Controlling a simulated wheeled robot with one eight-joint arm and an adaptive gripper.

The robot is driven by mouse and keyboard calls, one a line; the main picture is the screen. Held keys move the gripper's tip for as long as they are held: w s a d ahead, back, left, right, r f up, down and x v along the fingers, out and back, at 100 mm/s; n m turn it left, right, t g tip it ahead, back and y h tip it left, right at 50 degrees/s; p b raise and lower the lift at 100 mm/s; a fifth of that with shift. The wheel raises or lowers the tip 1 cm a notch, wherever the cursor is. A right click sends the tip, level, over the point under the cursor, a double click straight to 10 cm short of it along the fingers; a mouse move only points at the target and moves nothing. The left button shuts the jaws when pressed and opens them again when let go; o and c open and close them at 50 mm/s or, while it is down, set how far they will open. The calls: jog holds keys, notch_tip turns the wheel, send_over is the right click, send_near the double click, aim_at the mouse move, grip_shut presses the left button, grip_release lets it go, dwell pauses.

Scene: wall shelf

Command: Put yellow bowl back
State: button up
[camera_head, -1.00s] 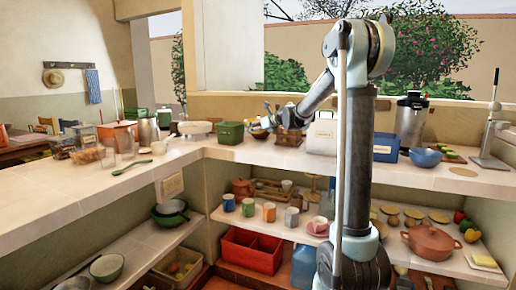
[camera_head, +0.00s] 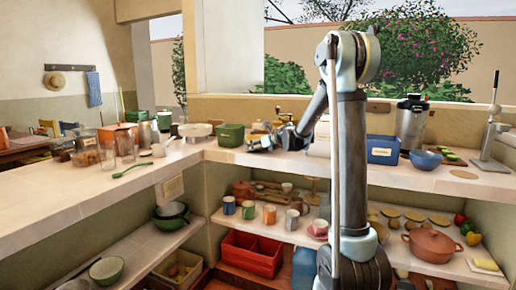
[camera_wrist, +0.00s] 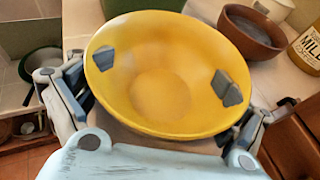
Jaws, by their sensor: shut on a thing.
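The yellow bowl (camera_wrist: 165,75) fills the middle of the wrist view, its open side toward the camera. My gripper (camera_wrist: 165,75) is shut on it, with one dark finger pad showing inside the bowl at the left and the other at the right. I cannot make out the yellow bowl in the head view. What lies directly under the bowl is hidden in the wrist view.
Shelves below hold cups and a red crate (camera_head: 252,255). The left counter (camera_head: 100,195) has clear room at its front.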

jog(key=shift+s+f, duration=0.25)
jog(key=shift+f, duration=0.2)
jog(key=o, duration=1.1)
jog(key=shift+c, duration=0.2)
